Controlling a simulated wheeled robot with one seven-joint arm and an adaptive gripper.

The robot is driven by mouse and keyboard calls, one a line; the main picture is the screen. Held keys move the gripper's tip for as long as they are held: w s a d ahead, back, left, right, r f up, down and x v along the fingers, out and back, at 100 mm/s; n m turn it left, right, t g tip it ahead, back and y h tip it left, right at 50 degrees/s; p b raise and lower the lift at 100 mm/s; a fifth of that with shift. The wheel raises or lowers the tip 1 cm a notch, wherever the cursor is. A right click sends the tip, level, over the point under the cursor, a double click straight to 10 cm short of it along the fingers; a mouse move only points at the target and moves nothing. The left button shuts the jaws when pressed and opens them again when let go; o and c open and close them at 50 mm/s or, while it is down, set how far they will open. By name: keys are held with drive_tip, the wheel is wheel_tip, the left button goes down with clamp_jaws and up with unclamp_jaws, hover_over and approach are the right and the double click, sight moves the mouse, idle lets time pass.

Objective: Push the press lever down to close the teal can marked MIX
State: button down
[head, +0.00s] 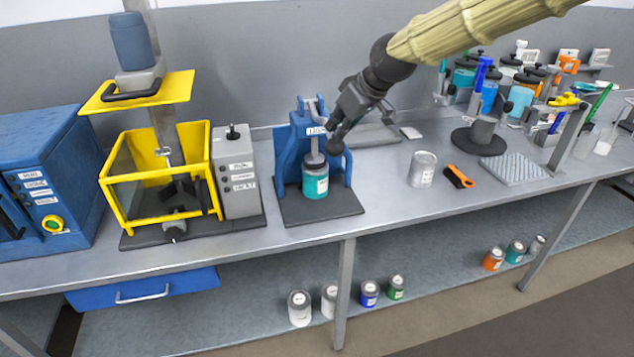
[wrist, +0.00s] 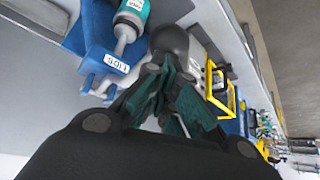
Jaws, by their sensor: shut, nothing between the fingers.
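The blue press (head: 283,146), labelled LIDS, stands on a dark base plate on the bench. The teal can (head: 316,184) stands upright under its grey plunger, which is at the can's top; I cannot tell how firmly they touch. The can's label is too small to read. The lever's dark ball knob (head: 335,146) sticks out at the press's front right; it is large in the wrist view (wrist: 170,40). My gripper (head: 338,127) is shut and empty, its tips at the knob. I cannot tell whether they touch. The teal can (wrist: 134,10) is at the wrist view's top.
A yellow-framed mixer (head: 104,206) and a grey control box (head: 240,200) stand left of the press. The bench front between press and grey can is clear.

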drive_tip(key=shift+f, duration=0.65)
drive_tip(key=shift+f+b, duration=0.4)
drive_tip(key=shift+f, duration=0.2)
idle(0.4)
